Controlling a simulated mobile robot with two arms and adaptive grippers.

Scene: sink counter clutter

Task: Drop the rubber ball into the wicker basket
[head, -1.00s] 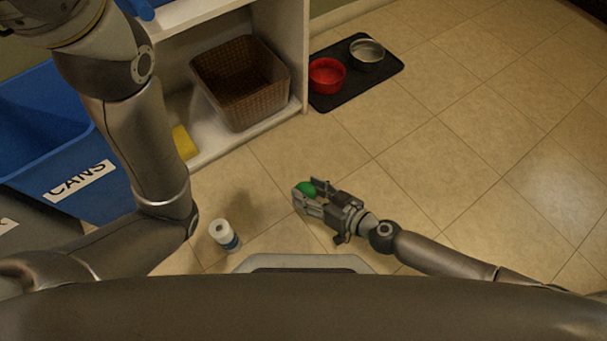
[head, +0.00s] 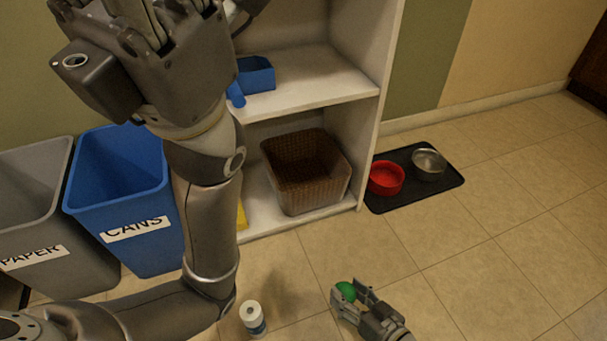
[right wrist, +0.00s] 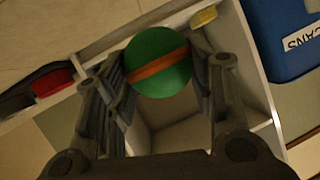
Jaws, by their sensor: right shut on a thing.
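My right gripper (head: 347,292) is shut on the green rubber ball (head: 345,290), low in the head view, in front of the shelf. In the right wrist view the ball (right wrist: 158,62), with an orange band, sits between the two fingers. The brown wicker basket (head: 318,194) stands upright on the bottom shelf, up and left of the ball and apart from it; its opening faces up. My left gripper (head: 140,22) is raised at the top left, partly cut off by the frame; its jaw state is unclear.
A white bottle (head: 254,318) stands on the floor. Bowls on a black mat (head: 400,202) lie right of the shelf. Paper and cans bins (head: 120,190) stand left.

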